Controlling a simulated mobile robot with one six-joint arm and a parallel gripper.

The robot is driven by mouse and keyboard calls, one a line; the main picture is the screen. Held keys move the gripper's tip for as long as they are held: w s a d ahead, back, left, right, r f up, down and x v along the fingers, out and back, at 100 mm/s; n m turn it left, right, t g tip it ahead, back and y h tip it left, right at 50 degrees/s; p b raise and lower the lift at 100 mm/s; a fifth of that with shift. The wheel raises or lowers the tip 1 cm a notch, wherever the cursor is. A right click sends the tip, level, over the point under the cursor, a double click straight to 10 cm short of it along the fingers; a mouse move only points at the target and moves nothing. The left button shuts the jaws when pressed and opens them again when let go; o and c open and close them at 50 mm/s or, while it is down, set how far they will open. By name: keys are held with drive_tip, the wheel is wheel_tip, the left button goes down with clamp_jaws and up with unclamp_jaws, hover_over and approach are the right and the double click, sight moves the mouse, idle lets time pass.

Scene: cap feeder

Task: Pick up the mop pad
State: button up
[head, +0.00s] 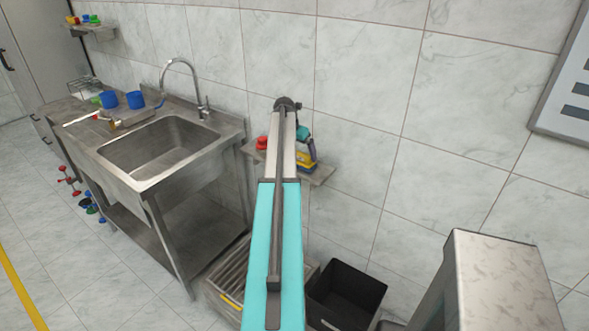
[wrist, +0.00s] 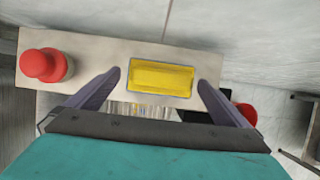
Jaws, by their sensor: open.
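A flat yellow rectangular pad with a dark blue edge, which I take for the mop pad (wrist: 161,77), lies on a grey wall shelf (wrist: 95,50). In the head view the yellow pad (head: 303,160) shows at the right part of the shelf (head: 320,174), partly covered by my arm. My gripper (wrist: 159,79) is open, with one finger to each side of the pad in the wrist view. Nothing is held between the fingers. Whether the fingers touch the pad or shelf cannot be told.
A red knob-like object (wrist: 44,65) stands left on the shelf. Another red object (wrist: 244,114) shows beyond the right finger. Below the shelf are a slatted crate (head: 224,285) and a black bin (head: 346,292). A steel sink (head: 165,145) stands left; a grey block (head: 500,280) right.

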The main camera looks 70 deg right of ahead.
drive_tip(key=shift+d+f, duration=0.15)
drive_tip(key=shift+f, duration=0.3)
drive_tip(key=shift+c, duration=0.4)
drive_tip(key=c, duration=1)
